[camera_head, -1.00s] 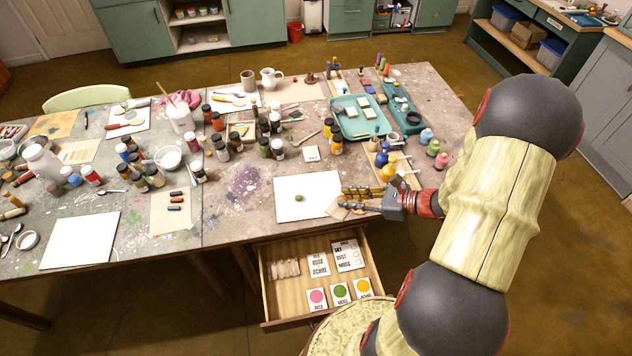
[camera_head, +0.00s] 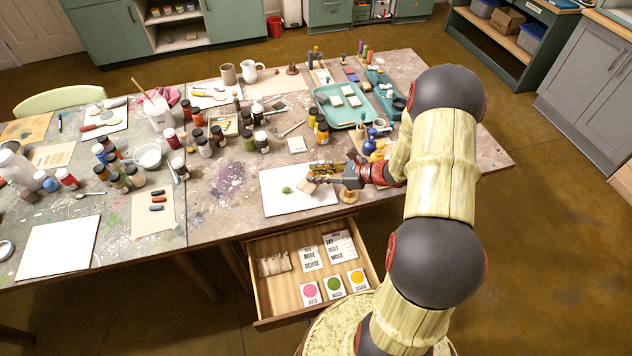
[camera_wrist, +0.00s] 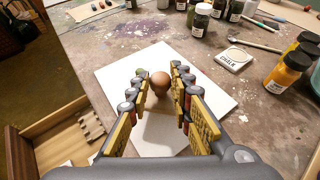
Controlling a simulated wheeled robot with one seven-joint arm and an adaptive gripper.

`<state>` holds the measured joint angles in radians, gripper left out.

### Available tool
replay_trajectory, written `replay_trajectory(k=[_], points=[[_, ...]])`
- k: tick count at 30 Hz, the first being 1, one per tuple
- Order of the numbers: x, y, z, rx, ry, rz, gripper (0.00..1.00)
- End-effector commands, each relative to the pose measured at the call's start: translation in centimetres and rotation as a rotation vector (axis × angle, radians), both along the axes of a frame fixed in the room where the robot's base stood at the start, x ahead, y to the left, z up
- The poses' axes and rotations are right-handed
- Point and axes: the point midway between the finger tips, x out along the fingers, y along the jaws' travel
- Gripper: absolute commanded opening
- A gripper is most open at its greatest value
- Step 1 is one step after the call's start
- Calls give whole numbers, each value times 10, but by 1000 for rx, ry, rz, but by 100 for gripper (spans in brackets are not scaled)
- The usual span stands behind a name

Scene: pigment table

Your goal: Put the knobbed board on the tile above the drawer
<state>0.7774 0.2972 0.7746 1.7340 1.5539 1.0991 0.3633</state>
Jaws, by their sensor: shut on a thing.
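The tile (camera_head: 283,204) is a white square on the table's front edge, above the open drawer (camera_head: 262,303); it also fills the middle of the wrist view (camera_wrist: 205,103). A small green blob (camera_head: 287,190) lies on it. My gripper (camera_head: 314,173) is over the tile's right part, its fingers shut on the round brown knob (camera_wrist: 160,80) of the knobbed board. The tan board (camera_head: 308,188) hangs under the fingers, and in the wrist view it shows below the knob (camera_wrist: 158,125). Whether the board touches the tile I cannot tell.
A small round wooden piece (camera_head: 347,196) stands just right of the tile. Blue and yellow bottles (camera_head: 370,145) stand behind my gripper. A chalk label (camera_head: 297,145) lies behind the tile. The open drawer holds several cards (camera_head: 334,284).

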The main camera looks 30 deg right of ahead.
Motion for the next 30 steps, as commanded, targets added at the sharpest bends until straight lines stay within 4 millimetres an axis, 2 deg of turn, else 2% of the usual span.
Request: replay_trajectory(k=[3, 9, 20, 21, 30], points=[[8, 0, -12, 1, 2, 1, 0], [6, 0, -40, 1, 1, 0, 0], [6, 0, -41, 1, 1, 0, 0], [6, 0, -41, 1, 1, 0, 22], [6, 0, -41, 1, 1, 0, 39]])
